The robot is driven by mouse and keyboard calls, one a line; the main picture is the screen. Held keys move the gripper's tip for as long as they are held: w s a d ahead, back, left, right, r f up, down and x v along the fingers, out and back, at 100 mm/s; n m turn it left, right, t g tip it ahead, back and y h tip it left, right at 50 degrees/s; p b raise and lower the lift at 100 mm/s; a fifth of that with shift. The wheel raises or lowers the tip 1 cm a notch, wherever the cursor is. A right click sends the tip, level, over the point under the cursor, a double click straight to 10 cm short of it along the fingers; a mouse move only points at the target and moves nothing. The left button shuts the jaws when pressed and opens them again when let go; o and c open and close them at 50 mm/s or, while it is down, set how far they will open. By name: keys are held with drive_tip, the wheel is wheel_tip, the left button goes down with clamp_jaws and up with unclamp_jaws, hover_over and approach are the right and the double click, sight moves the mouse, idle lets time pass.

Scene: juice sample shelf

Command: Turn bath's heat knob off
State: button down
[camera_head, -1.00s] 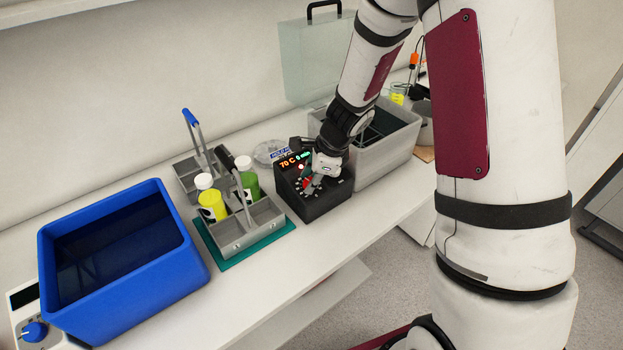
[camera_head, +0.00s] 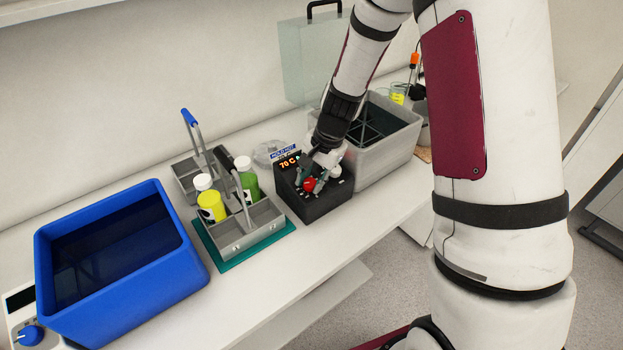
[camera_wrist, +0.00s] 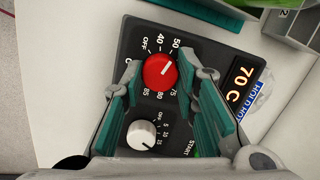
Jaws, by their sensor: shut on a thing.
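The bath is a grey basin (camera_head: 402,140) with dark liquid and a black control box (camera_head: 318,206) on its left side. The box's red heat knob (camera_head: 310,184) shows in the wrist view (camera_wrist: 160,71), its white mark pointing up and right, with OFF at the upper left of its scale. The display (camera_wrist: 243,78) reads 70 C. My gripper (camera_wrist: 163,88) is shut on the red knob, one finger on either side; it also shows from above in the head view (camera_head: 311,178). A white timer knob (camera_wrist: 142,135) sits beside it, clear of the fingers.
A grey bottle carrier (camera_head: 262,222) with a yellow and a green bottle stands on a teal mat left of the box. A blue tub (camera_head: 180,262) is further left. A clear lid (camera_head: 300,65) leans at the wall. The bench front is clear.

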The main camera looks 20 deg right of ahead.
drive_tip(key=n, duration=0.6)
drive_tip(key=shift+a+n+g+h, duration=0.1)
drive_tip(key=shift+n+g+h, duration=0.2)
drive_tip(key=shift+g, duration=0.1)
drive_tip(key=n, duration=0.6)
drive_tip(key=shift+h, duration=0.4)
drive_tip(key=c, duration=1.2)
unclamp_jaws()
drive_tip(key=shift+c, duration=0.2)
drive_tip(key=shift+r, duration=0.15)
wheel_tip(320, 180, up, 12)
drive_tip(key=s, duration=0.1)
drive_tip(key=shift+d, duration=0.35)
drive_tip(key=shift+s, duration=0.1)
